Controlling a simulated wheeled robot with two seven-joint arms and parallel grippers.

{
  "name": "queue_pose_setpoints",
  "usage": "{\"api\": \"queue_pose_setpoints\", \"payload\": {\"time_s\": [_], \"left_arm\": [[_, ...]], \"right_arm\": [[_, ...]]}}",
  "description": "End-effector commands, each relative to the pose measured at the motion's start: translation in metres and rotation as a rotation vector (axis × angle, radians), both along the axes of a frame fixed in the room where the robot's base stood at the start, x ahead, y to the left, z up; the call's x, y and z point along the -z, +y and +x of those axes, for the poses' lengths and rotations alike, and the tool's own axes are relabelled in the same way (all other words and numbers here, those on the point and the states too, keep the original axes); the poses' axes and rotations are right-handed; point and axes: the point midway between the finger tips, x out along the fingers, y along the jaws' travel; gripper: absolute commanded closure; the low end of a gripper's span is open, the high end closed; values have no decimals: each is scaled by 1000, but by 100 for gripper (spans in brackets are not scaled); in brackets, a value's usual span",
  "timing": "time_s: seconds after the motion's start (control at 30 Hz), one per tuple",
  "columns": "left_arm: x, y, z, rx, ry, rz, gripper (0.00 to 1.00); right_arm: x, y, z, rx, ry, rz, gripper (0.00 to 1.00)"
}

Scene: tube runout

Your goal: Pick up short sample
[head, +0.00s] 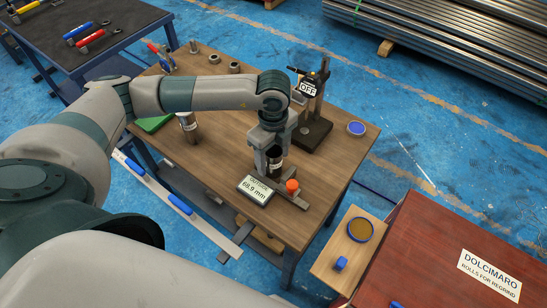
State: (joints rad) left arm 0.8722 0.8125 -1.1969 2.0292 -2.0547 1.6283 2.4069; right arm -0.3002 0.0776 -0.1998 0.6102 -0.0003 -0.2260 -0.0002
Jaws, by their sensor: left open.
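My left gripper (271,158) points down over the front right of the wooden workbench (225,137). Its jaws are open, with a short dark cylinder (274,167) bearing a pale label between or just behind the fingers. Contact cannot be told. The cylinder stands upright at a grey length gauge (294,200) with an orange knob (292,186). The gauge's display (256,190) reads 68.9 mm. Another labelled metal cylinder (189,130) stands at the bench's left, partly behind my arm. Which one is the short sample cannot be told. My right gripper is out of view.
A dark stand (314,132) with an "OFF" tag (308,88) rises behind my gripper. A blue disc (356,128) lies at the bench's right corner. Metal rings (234,67) lie at the back. A red-brown surface (430,245) is at lower right.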

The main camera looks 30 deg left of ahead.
Motion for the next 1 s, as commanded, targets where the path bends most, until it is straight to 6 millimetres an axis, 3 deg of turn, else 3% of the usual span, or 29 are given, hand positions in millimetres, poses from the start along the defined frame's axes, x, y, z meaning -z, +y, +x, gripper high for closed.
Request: {"api": "queue_pose_setpoints", "payload": {"time_s": [0.23,0.7,0.9,1.0], "left_arm": [[20,0,0,-1,0,-1,40],[21,0,1,0,-1,-1,40],[21,0,1,-1,-1,-1,87],[20,0,1,0,-2,-2,92]], "right_arm": [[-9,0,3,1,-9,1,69],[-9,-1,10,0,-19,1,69],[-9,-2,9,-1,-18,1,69],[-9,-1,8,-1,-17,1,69]]}}
